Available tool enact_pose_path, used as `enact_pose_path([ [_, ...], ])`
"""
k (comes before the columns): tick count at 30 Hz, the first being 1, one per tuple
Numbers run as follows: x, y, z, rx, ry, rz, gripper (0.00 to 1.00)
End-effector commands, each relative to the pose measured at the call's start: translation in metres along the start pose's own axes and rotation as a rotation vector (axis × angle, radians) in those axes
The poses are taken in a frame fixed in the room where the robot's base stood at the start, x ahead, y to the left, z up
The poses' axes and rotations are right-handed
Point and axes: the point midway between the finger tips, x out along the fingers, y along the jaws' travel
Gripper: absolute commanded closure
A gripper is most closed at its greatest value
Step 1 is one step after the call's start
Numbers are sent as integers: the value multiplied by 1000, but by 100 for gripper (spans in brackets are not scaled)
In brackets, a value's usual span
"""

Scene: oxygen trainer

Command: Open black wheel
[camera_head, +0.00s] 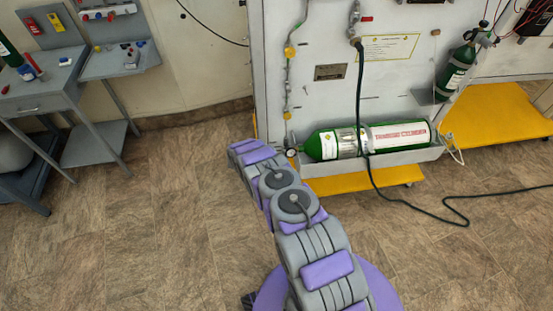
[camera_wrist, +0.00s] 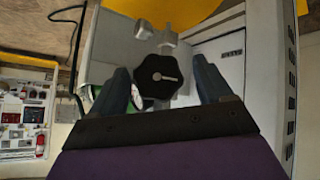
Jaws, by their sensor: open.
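The black wheel (camera_wrist: 158,76) is a lobed knob with a light pointer-like mark on its face, seen in the wrist view. It sits on a pale metal valve fitting (camera_wrist: 146,32). My gripper (camera_wrist: 163,66) is open, with one dark finger on each side of the wheel. The wheel appears between the fingers, with a visible gap on both sides; I cannot tell its depth relative to the fingertips. In the head view my arm reaches toward the left end of the green cylinder (camera_head: 324,146). The wheel cannot be made out there.
The cylinder lies in a grey tray (camera_head: 408,157) on the white panel (camera_head: 330,100). A black hose (camera_head: 361,110) hangs down and runs over the floor. A second green cylinder (camera_head: 456,74) is mounted at right. A grey desk (camera_head: 38,98) stands at left. Floor between is clear.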

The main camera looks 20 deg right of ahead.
Motion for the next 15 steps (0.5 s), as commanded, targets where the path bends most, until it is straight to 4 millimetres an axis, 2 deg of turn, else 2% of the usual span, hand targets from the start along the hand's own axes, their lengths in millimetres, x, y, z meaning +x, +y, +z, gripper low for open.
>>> enact_pose_path([
  [5, -31, 0, -2, -5, 0, -2, 21],
  [15, -108, -1, -2, -4, 2, -2, 21],
])
